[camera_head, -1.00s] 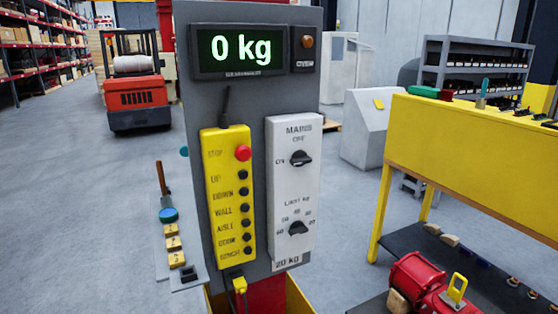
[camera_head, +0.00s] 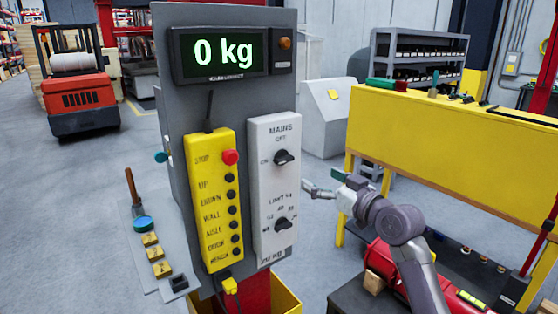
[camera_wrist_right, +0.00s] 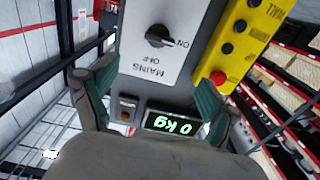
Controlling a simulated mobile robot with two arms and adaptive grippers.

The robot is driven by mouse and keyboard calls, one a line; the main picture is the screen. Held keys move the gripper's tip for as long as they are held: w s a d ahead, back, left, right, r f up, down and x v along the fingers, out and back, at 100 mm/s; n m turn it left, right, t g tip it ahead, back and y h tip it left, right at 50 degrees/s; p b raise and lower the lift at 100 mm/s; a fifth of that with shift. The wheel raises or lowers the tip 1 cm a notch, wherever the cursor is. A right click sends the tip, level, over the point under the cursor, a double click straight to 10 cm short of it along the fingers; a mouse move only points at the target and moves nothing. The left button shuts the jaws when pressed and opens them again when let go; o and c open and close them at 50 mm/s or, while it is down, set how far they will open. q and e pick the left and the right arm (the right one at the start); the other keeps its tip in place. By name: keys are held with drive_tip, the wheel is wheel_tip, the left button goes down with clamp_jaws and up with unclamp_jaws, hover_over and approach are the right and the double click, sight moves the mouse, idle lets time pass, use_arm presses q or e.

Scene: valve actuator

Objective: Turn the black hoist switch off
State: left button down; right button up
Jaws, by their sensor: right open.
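The black mains switch (camera_head: 284,157) is a rotary knob at the top of the white box (camera_head: 262,200) on the grey panel. Its bar lies roughly level, in line with the ON mark at its left; OFF is printed above it. My right gripper (camera_head: 318,190) is to the right of the white box, apart from the knob. In the right wrist view the knob (camera_wrist_right: 159,37) appears beyond and between the two spread, empty fingers (camera_wrist_right: 150,98), with its bar in line with ON. My left gripper is not in view.
A second black knob (camera_head: 283,224) for the limit sits below. A yellow pendant (camera_head: 216,200) with a red stop button (camera_head: 231,157) is close at the left. The display (camera_head: 218,53) reads 0 kg. A yellow bench (camera_head: 430,140) stands at the right, behind my right arm.

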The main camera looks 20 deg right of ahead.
sight(287, 160)
drive_tip(key=p+x, duration=0.4)
drive_tip(key=x, duration=0.8)
drive_tip(key=shift+w+f, duration=0.1)
drive_tip(key=shift+w+a+f, duration=0.1)
drive_tip(key=shift+w+a, duration=0.05)
drive_tip(key=shift+w, duration=0.3)
drive_tip(key=c, duration=1.1)
drive_tip(key=shift+c, duration=0.2)
